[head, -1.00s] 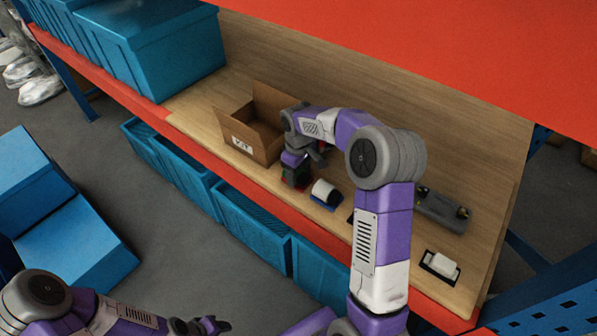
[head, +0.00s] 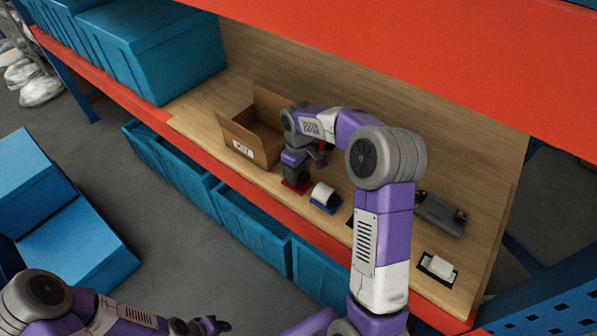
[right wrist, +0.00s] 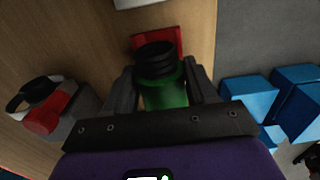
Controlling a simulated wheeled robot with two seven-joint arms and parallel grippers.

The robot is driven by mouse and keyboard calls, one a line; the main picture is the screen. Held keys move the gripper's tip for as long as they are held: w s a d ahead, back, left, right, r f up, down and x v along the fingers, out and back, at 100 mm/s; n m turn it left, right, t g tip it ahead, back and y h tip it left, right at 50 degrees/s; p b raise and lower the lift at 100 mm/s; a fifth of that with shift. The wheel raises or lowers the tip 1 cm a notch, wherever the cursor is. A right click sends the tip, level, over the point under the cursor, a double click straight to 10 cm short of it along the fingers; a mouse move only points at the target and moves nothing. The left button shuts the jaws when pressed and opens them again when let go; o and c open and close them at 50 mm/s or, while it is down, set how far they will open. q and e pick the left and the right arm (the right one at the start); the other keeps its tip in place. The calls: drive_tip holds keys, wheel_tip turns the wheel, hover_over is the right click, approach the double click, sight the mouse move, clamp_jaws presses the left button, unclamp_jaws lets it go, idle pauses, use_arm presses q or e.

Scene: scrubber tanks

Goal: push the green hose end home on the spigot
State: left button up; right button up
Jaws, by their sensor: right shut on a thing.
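A green cylinder (right wrist: 165,93) with a black ribbed end (right wrist: 154,58), which looks like the green hose end, sits between the fingers of my right gripper (right wrist: 163,76) in the right wrist view. The fingers are shut on its sides. It is over a red pad (right wrist: 172,42), which also shows under my right gripper (head: 298,170) in the head view (head: 296,187). I cannot make out a spigot for certain. My left gripper (head: 212,326) is low at the left, far from the shelf; its jaw opening is unclear.
An open cardboard box (head: 240,142) stands just left of my right gripper. A white roll on a blue pad (head: 323,196), a grey fixture (head: 441,214) and a white block on a black tray (head: 438,268) are on the wooden shelf. Blue bins (head: 160,55) stand at the left.

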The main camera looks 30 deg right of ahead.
drive_tip(key=shift+r+p, duration=1.25)
drive_tip(key=shift+r, duration=0.45)
drive_tip(key=shift+r+p, duration=0.3)
drive_tip(key=shift+r, duration=0.05)
drive_tip(key=shift+c, duration=0.7)
